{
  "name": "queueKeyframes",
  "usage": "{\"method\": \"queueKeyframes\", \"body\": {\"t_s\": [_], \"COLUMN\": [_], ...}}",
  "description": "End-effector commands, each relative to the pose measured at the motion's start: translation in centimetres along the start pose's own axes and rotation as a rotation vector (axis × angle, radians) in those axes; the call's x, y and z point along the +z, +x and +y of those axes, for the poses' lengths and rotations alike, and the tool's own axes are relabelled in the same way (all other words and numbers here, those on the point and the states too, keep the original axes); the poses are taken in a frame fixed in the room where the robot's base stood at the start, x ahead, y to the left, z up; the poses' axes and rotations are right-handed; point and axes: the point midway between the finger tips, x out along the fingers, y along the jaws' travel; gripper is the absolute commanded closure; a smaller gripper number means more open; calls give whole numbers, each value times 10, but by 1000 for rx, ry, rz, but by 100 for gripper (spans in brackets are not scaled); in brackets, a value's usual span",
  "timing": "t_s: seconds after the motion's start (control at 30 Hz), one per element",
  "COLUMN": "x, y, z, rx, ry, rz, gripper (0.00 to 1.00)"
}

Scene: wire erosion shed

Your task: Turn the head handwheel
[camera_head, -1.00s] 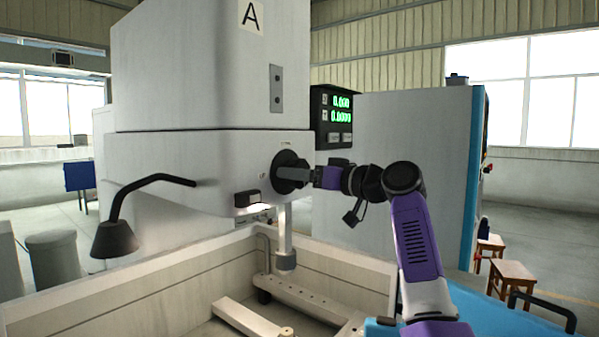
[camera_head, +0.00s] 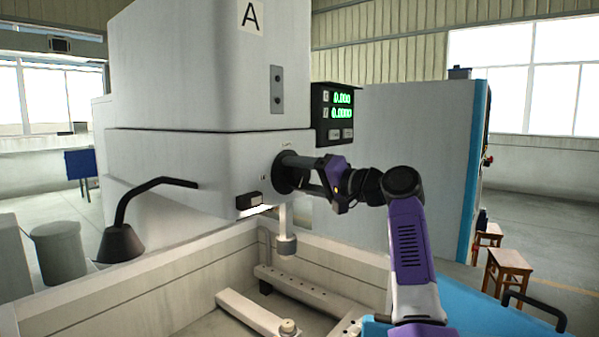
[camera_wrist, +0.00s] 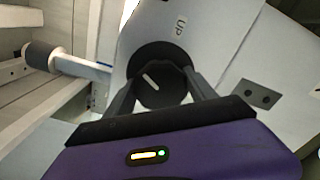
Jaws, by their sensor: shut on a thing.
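The head handwheel (camera_wrist: 159,82) is a dark round knob with a pale index line, set in a black round flange on the white machine head (camera_head: 190,160). An "UP" label is beside it in the wrist view. My gripper (camera_wrist: 162,92) has its two fingers on opposite sides of the knob and is shut on it. In the head view the handwheel (camera_head: 283,172) is partly hidden by my gripper (camera_head: 305,170), which reaches it from the right.
A display (camera_head: 336,114) with green digits hangs right of the head. A black gooseneck lamp (camera_head: 122,240) stands at left. The spindle (camera_head: 286,240) hangs below the head over the open tank (camera_head: 110,285). A large grey cabinet (camera_head: 405,150) stands behind my arm.

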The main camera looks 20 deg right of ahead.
Motion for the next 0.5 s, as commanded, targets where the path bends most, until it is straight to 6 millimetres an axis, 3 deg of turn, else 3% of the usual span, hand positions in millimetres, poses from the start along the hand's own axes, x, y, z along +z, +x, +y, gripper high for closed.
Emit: {"method": "queueKeyframes", "body": {"t_s": [0.5], "x": [-1], "y": [-1], "z": [0], "rx": [1], "ry": [73], "rz": [3], "gripper": [76]}}
